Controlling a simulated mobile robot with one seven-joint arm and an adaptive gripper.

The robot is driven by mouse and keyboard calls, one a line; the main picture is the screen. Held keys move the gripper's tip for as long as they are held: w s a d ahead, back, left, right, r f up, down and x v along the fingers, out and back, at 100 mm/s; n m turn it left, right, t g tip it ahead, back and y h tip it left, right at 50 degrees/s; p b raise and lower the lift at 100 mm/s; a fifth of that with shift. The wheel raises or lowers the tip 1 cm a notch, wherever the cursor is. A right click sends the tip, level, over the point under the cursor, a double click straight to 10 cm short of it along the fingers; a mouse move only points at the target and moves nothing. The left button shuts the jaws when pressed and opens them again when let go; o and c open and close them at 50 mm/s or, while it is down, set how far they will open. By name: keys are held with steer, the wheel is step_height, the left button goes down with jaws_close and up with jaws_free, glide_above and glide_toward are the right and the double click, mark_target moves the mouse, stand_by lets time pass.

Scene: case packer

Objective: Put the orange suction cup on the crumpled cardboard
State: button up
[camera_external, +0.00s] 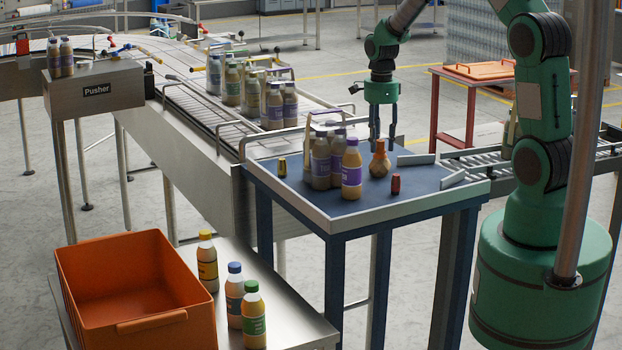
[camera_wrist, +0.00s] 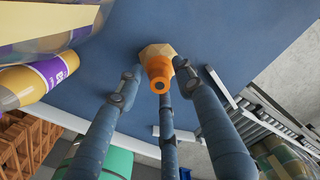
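The orange suction cup (camera_external: 380,146) sits on top of a brown, faceted lump, which looks like the crumpled cardboard (camera_external: 379,167), on the blue tabletop. In the wrist view the cup (camera_wrist: 159,72) shows its round hole towards the camera, with the tan cardboard (camera_wrist: 154,51) behind it. My gripper (camera_external: 383,138) points down just behind the cup in the external view. In the wrist view my gripper's three fingers (camera_wrist: 157,80) are spread, with gaps visible on the left and right of the cup. Contact with the middle finger cannot be told.
Juice bottles (camera_external: 351,170) stand left of the cardboard. A small red-brown item (camera_external: 396,184) and a black-and-gold one (camera_external: 282,167) stand on the table (camera_external: 420,200). A conveyor (camera_external: 200,110) with bottles lies behind left. An orange crate (camera_external: 135,290) stands front left. Low guide rails edge the table's right.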

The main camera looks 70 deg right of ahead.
mark_target(380, 140)
step_height(380, 140, up, 11)
steer(key=b, duration=0.1)
steer(key=shift+r, duration=0.2)
stand_by(0.5)
stand_by(0.4)
steer(key=a+r+n+t, duration=0.1)
steer(key=a+r+n, duration=0.3)
steer(key=a, duration=0.4)
steer(key=s+a+r+n+t+h, duration=0.1)
steer(key=a+r+n, duration=0.4)
steer(key=a, duration=0.3)
steer(key=a+r+n, duration=0.4)
steer(key=a, duration=0.3)
steer(key=s+a+r+n+t, duration=0.1)
steer(key=s+a+n+t, duration=0.1)
steer(key=s+a+n, duration=0.6)
steer(key=s+a+r+n+t+y, duration=0.1)
steer(key=s+a+r+n, duration=0.1)
steer(key=s+a+n, duration=0.6)
steer(key=a+n, duration=0.1)
steer(key=a, duration=0.4)
steer(key=shift+t, duration=0.4)
